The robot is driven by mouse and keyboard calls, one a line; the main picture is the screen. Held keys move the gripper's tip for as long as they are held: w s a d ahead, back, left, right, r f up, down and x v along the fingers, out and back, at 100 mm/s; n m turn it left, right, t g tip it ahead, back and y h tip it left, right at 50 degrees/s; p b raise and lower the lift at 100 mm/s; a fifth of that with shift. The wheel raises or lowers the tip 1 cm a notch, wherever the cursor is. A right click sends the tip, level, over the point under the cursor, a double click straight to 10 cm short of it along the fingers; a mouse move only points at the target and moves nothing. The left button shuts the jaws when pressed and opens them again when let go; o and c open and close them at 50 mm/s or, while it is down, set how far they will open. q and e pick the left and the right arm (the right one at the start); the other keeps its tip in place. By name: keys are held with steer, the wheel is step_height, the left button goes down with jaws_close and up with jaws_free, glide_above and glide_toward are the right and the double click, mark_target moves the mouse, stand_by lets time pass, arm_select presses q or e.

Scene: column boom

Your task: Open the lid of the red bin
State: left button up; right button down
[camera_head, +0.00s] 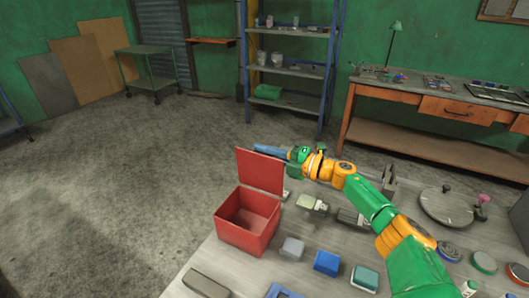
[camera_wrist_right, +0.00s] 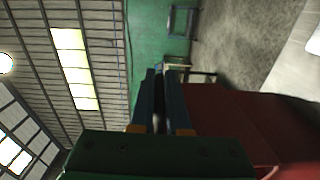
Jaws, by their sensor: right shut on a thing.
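The red bin (camera_head: 247,237) stands on the near table, left of the middle in the head view. Its inside is visible and empty. Its red lid (camera_head: 260,172) stands up, roughly upright, at the bin's back edge; it fills the lower right of the right wrist view (camera_wrist_right: 235,120). My right gripper (camera_head: 258,149) reaches in from the right, its blue fingers at the lid's top edge. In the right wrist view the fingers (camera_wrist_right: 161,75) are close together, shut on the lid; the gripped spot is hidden. My left gripper is out of view.
A grey block (camera_head: 292,248), a blue block (camera_head: 326,262) and a teal-topped box (camera_head: 364,278) sit right of the bin. A round grey turntable (camera_head: 446,207) is farther right. A blue shelf (camera_head: 290,70) and a workbench (camera_head: 430,100) stand behind. The floor at left is clear.

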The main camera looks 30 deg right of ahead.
stand_by(0.4)
steer(key=c, duration=0.9)
jaws_free()
steer(key=b+v, duration=0.2)
steer(key=v, duration=0.5)
